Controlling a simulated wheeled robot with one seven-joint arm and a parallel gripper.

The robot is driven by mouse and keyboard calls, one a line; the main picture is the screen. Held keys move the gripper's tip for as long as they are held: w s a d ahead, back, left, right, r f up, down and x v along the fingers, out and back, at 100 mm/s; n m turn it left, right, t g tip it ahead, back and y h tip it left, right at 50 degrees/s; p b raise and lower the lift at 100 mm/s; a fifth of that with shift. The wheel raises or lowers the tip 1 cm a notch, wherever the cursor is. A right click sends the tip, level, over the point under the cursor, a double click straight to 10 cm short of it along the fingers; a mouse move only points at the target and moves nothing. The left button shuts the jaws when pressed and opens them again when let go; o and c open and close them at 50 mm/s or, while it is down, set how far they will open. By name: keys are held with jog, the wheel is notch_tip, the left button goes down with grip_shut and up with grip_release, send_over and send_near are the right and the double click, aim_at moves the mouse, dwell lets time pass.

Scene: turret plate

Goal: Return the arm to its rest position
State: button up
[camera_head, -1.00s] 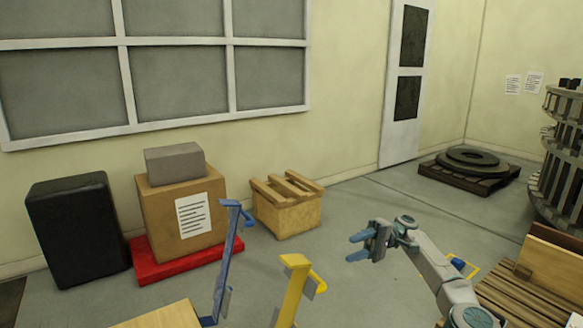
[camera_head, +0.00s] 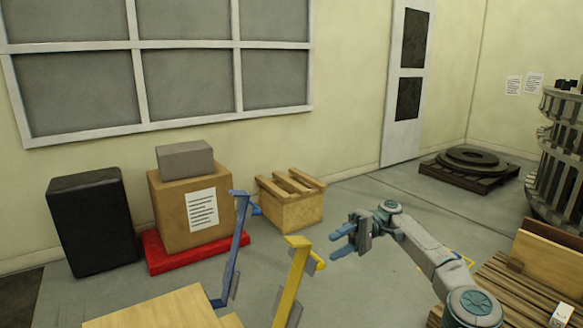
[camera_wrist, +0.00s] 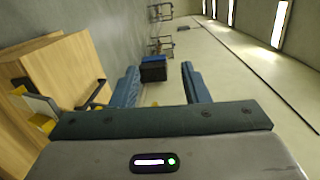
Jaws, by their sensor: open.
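My gripper (camera_head: 343,241) is at the right of centre in the head view, held in the air over the floor with its blue fingers pointing left. It is open and nothing is between the fingers. In the wrist view my gripper (camera_wrist: 163,88) shows two blue fingers spread apart, with a dark box-like thing far beyond them. My arm reaches in from the lower right in the head view.
A yellow post (camera_head: 291,284) and a blue post (camera_head: 235,250) stand left of my gripper. A wooden crate (camera_head: 290,207), a cardboard box (camera_head: 190,215) and a black case (camera_head: 95,225) line the wall. A slatted pallet (camera_head: 500,297) lies at lower right.

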jog(key=s+a+r+m+t+h+p, duration=0.1)
jog(key=s+a+r+t+h+p, duration=0.2)
jog(key=s+a+h, duration=0.4)
jog(key=s+a+r+t+h+p, duration=0.1)
jog(key=s+a+r+h+p, duration=0.2)
jog(key=s+a+p, duration=0.45)
jog(key=s+d+r+m+t+h+p, duration=0.2)
jog(key=s+d+r+m+t+p, duration=0.1)
jog(key=s+d, duration=0.5)
jog(key=s+d+r+m+t+h+p, duration=0.1)
jog(key=s+d+r+m+t+p, duration=0.1)
jog(key=s+d+r+t+p, duration=0.4)
jog(key=s+d+r+p, duration=0.2)
jog(key=s+d+r, duration=0.1)
jog(key=shift+d+r+m+h, duration=0.2)
jog(key=shift+d+m+h, duration=0.2)
jog(key=shift+c, duration=0.5)
jog(key=shift+d, duration=0.1)
